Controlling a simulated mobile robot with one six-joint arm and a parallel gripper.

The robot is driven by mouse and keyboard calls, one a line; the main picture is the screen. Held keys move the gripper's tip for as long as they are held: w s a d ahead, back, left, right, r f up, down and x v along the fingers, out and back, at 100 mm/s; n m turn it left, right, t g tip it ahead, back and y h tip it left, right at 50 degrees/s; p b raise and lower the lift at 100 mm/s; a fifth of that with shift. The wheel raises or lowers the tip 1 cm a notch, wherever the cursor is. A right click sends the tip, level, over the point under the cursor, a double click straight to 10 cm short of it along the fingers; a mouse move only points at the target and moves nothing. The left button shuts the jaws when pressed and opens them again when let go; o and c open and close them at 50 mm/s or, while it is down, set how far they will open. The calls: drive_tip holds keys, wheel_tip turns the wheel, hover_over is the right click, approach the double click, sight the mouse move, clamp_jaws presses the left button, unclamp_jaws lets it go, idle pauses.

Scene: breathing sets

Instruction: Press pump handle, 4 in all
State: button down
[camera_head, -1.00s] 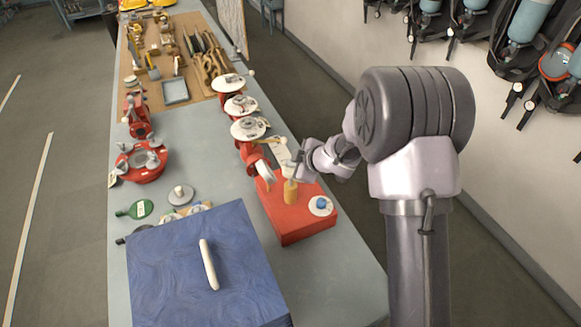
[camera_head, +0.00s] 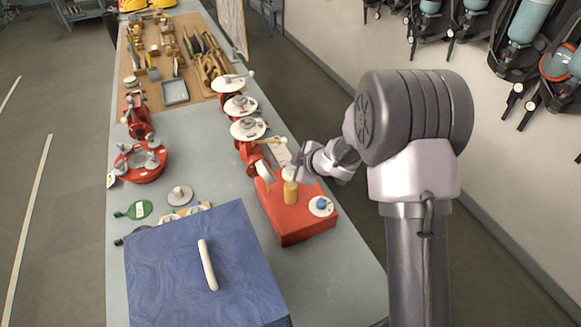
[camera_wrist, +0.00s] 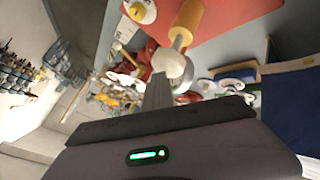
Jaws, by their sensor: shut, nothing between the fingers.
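The pump has a yellow barrel (camera_head: 290,194) standing on a red base (camera_head: 306,222) at the table's right side. Its white round handle knob (camera_head: 290,173) is just above the barrel. In the wrist view a short grey rod (camera_wrist: 180,42) joins the knob (camera_wrist: 170,62) to the yellow barrel (camera_wrist: 187,18). My gripper (camera_head: 299,160) is shut and empty beside and slightly above the knob. In the wrist view its fingertips (camera_wrist: 158,82) end right at the knob and overlap its edge. I cannot tell whether they touch.
A blue box (camera_head: 180,275) with a white bar (camera_head: 208,265) stands in front. Red units with white discs (camera_head: 248,128) line up behind the pump. A red round device (camera_head: 140,163) sits left.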

drive_tip(key=shift+f+b, duration=0.8)
drive_tip(key=shift+f, duration=0.2)
idle(0.6)
drive_tip(key=shift+r, duration=0.15)
drive_tip(key=shift+r+p, duration=2.4)
drive_tip(key=shift+p, duration=0.15)
drive_tip(key=shift+r, duration=0.1)
wheel_tip(320, 180, up, 5)
drive_tip(key=p, duration=0.5)
